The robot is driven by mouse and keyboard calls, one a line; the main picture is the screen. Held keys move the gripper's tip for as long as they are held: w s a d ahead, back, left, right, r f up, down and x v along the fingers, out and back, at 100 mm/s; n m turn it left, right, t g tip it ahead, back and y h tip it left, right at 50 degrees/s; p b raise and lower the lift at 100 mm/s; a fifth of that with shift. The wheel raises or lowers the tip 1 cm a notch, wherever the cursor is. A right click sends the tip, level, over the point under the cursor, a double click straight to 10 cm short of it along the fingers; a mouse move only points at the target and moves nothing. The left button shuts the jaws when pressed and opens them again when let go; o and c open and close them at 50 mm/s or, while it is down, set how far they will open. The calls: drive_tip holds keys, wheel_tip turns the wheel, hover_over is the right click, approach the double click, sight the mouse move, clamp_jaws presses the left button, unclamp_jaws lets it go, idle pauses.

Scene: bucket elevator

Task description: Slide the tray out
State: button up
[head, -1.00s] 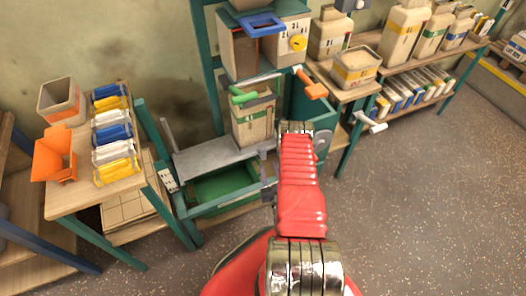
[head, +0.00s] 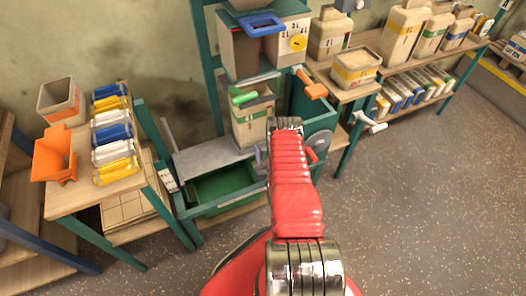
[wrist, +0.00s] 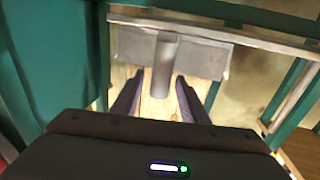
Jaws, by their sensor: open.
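A green tray (head: 225,188) sits low in the teal frame of the bucket elevator in the head view, under a grey plate (head: 205,156). My gripper is mostly hidden behind my red arm in the head view. In the wrist view my gripper (wrist: 158,84) has its two dark fingers apart. A grey upright bar (wrist: 164,65) shows between and beyond the fingertips, in front of a grey plate. I cannot tell whether the fingers touch the bar, or whether it belongs to the tray.
A beige box (head: 250,122) stands above the plate, with a green handle (head: 242,95) over it. A wooden table (head: 72,200) with coloured packets is at left. A shelf (head: 345,92) with containers is at right. Floor at lower right is clear.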

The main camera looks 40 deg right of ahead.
drive_tip(key=shift+c, duration=0.6)
clamp_jaws()
drive_tip(key=shift+a, duration=0.1)
